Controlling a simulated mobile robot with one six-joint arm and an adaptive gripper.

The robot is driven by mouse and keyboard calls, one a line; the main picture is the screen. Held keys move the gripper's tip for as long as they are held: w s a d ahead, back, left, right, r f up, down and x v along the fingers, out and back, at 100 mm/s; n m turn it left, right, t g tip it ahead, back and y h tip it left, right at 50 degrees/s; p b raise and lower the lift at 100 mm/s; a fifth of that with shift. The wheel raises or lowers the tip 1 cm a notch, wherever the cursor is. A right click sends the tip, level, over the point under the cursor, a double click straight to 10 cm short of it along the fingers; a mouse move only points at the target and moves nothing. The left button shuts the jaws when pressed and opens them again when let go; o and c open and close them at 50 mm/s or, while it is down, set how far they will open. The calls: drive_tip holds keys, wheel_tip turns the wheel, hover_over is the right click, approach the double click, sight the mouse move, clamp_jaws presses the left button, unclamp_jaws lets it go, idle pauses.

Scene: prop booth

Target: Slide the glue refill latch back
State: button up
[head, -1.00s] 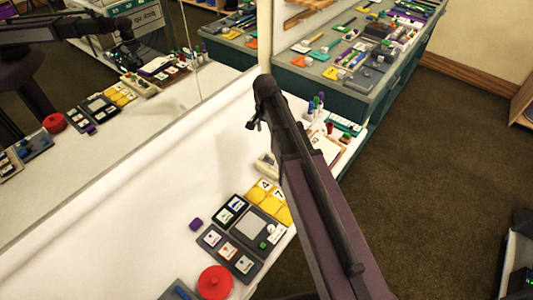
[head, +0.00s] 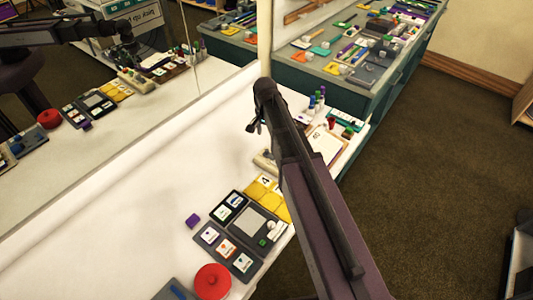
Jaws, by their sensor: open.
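My gripper (head: 253,127) is at the end of my dark arm, held above the white table and pointing toward the mirror side. Its small fingers look apart, and nothing shows between them. I cannot pick out a glue refill latch for certain. A grey plate with a blue bar (head: 179,291) is cut off at the bottom edge; I cannot tell whether that bar is a latch. My arm hides part of the table's right side.
On the white table (head: 120,235) are a red round object (head: 212,281), a purple cube (head: 193,220), a grey card board (head: 228,255) and yellow tiles (head: 262,190). A mirror (head: 90,110) runs along the left. The table's left part is clear.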

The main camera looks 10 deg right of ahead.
sight(266, 150)
drive_tip(key=shift+f+b, duration=4.2)
drive_tip(key=shift+f, duration=0.3)
